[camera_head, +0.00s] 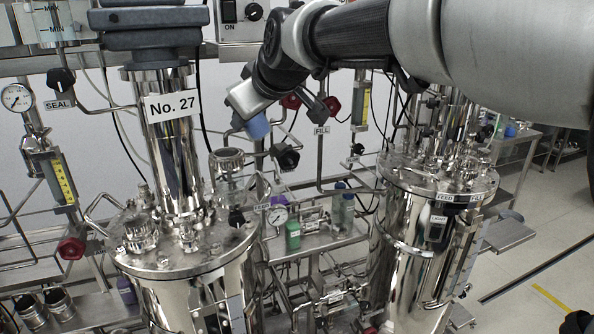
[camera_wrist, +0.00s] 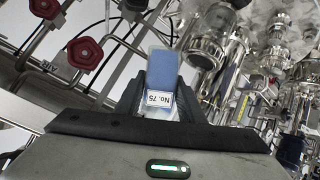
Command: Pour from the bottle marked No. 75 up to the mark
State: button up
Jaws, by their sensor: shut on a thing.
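The bottle marked No. 75 (camera_wrist: 162,70) holds blue contents, and its label reads upside down in the wrist view. My gripper (camera_wrist: 158,112) is shut on it. In the head view the blue of the bottle (camera_head: 258,127) shows at the end of my gripper (camera_head: 246,112), in the air above and right of a steel vessel marked No. 27 (camera_head: 190,277). A clear glass fitting with a knobbed top (camera_head: 229,163) stands on that vessel's lid, below and left of the bottle. I cannot make out the bottle's mouth or a fill mark.
A second steel vessel (camera_head: 402,262) stands at the right. Between them a shelf (camera_head: 322,240) holds a green bottle (camera_head: 293,234) and other small bottles. Pipes, red valve knobs (camera_head: 71,248) and a gauge (camera_head: 16,97) crowd the left. Open floor (camera_head: 540,265) lies at the far right.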

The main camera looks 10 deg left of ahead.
dwell(0.4)
jog(key=shift+d+h+p, duration=0.2)
jog(key=shift+h+p, duration=0.3)
jog(key=shift+p, duration=0.2)
jog(key=shift+d+f+n, duration=0.1)
jog(key=shift+f+n, duration=0.15)
jog(key=shift+n, duration=0.05)
jog(key=shift+w+d+f+n+h, duration=0.15)
jog(key=shift+d+n+h, duration=0.1)
jog(key=shift+n+h, duration=0.2)
jog(key=shift+f+t+h, duration=0.2)
jog(key=shift+t+h, duration=0.1)
jog(key=shift+h, duration=0.05)
jog(key=shift+d+n+h, duration=0.15)
jog(key=shift+n+h, duration=0.1)
jog(key=shift+h, duration=0.05)
